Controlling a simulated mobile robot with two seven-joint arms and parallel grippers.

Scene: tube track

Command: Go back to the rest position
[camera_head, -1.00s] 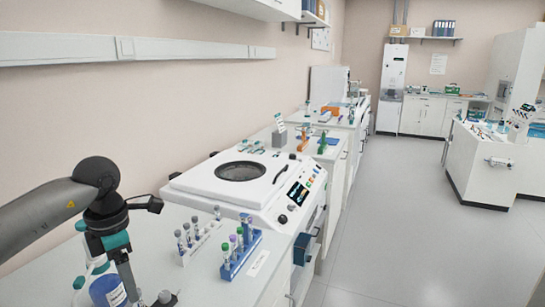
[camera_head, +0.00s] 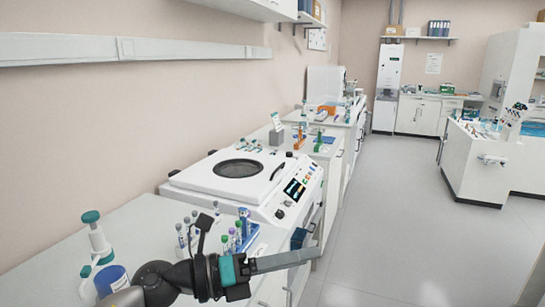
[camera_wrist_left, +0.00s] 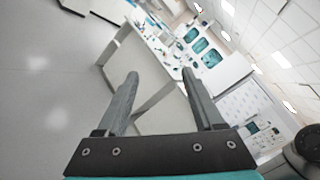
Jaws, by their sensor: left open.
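My left gripper (camera_head: 290,260) reaches in from the bottom left of the head view, its arm bent low over the front of the bench. Its fingers point to the right, past the bench's front edge. In the left wrist view the two grey fingers (camera_wrist_left: 160,80) stand apart with nothing between them; behind them are the floor and another bench. A blue rack of capped tubes (camera_head: 243,232) and a paler group of tubes (camera_head: 184,236) stand on the bench just behind the gripper and are partly hidden by it. My right gripper is not in view.
A white bench machine with a round dark lid window (camera_head: 239,168) stands behind the racks. A green-capped wash bottle (camera_head: 96,238) and a blue-labelled container (camera_head: 111,280) stand at the bench's left. The grey floor (camera_head: 390,220) to the right is open.

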